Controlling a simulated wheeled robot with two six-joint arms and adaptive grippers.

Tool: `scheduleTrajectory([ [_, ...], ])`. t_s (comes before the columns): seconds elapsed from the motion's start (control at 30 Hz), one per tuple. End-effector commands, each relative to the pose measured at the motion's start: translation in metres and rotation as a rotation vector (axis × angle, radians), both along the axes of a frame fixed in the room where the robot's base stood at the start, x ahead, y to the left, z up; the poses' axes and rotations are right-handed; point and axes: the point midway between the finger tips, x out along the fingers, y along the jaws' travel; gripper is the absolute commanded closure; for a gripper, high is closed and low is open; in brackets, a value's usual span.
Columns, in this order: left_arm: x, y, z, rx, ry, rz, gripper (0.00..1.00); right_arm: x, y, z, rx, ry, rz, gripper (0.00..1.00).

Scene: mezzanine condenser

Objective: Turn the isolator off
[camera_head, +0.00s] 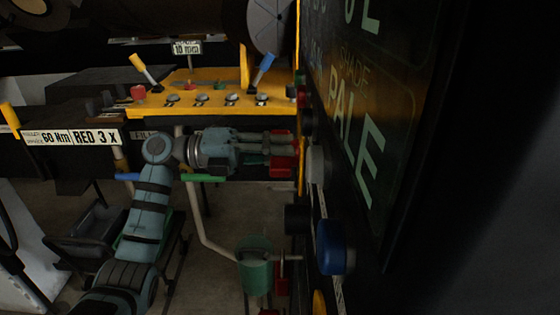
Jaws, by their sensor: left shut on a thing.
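My left gripper (272,149) reaches in from the left, level, with its fingers pointing right at the side of the dark panel (435,120). It is shut on a red handle (285,168) that stands out from the panel face, with a thin yellow edge behind it. This red handle looks like the isolator. The fingers and the steep side angle hide part of it, so I cannot tell which position it is in. My right gripper is not in view.
Close to the handle on the panel are a grey-white knob (317,163), a black knob (297,218) and a large blue button (332,246). A yellow console (210,103) with levers stands behind the gripper.

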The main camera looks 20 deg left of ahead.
Motion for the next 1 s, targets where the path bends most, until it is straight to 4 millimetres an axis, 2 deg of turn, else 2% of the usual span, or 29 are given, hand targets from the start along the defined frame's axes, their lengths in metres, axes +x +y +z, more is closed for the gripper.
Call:
scheduleTrajectory([
  [0.1,0.000,0.000,-0.005,0.028,-0.101,0.000,1.00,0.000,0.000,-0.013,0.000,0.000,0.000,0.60],
  [0.5,0.000,0.000,-0.004,0.100,-0.373,-0.001,1.00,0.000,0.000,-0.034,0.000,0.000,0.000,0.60],
  [1.0,-0.001,0.000,-0.003,0.125,-0.461,-0.003,1.00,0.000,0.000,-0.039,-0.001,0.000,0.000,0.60],
])
